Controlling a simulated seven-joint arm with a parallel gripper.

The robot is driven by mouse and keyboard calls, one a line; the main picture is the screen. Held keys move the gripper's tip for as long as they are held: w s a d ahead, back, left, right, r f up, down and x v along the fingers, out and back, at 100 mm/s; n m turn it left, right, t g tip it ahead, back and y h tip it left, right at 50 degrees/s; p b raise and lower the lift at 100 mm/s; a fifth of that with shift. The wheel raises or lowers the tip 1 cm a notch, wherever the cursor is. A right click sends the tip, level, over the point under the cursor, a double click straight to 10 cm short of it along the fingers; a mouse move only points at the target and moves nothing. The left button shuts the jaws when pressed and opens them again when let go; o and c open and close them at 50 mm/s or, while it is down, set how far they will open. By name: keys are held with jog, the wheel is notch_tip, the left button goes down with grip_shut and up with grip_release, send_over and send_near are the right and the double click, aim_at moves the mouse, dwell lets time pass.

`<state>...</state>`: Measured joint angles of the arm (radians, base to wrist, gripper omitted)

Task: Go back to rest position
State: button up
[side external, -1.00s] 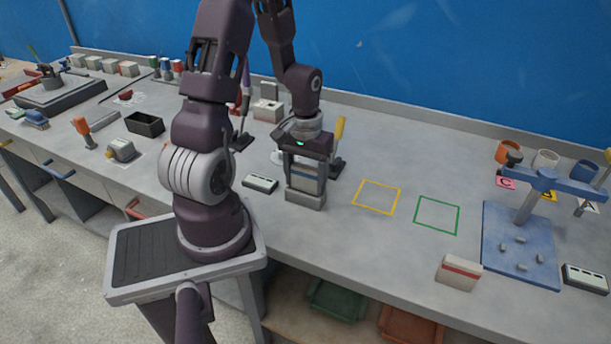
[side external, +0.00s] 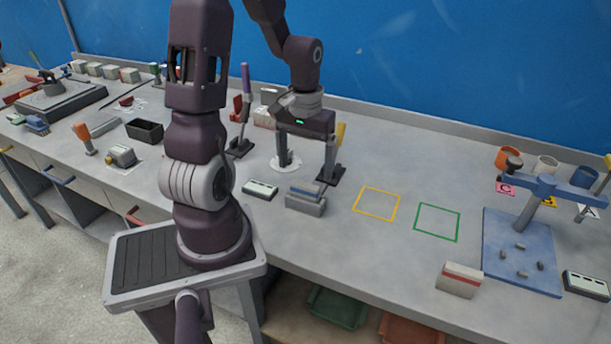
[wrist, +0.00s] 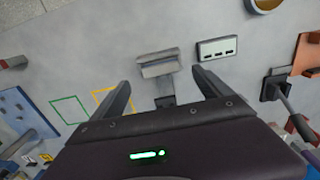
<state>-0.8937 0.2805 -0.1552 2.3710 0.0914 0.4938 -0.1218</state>
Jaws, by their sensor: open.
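My gripper (side external: 306,170) is raised above the bench, behind a small grey block with a blue upper part (side external: 306,198). Its fingers are spread and nothing is between them. In the wrist view my gripper (wrist: 160,80) shows both fingers apart, with the grey block (wrist: 158,66) beyond the gap. The block stands on the bench, clear of the fingers.
A white device (side external: 260,190) lies left of the block. Yellow (side external: 377,204) and green (side external: 437,222) outlined squares are empty to the right. A purple-handled tool (side external: 243,110) and a yellow-handled tool (side external: 335,158) stand close to my gripper. A blue stand (side external: 525,240) is further right.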

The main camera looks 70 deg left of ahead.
jog(key=shift+r, duration=0.15)
dwell(0.3)
jog(key=s+d+r+m+t, duration=0.2)
jog(key=s+d+r+m, duration=0.1)
jog(key=d+r, duration=0.5)
jog(key=s+d+r+m+t, duration=0.3)
jog(key=d+r+m, duration=0.3)
jog(key=d, duration=0.4)
jog(key=shift+s+d+r+t, duration=0.3)
jog(key=shift+s+d+r, duration=0.1)
jog(key=shift+r, duration=0.5)
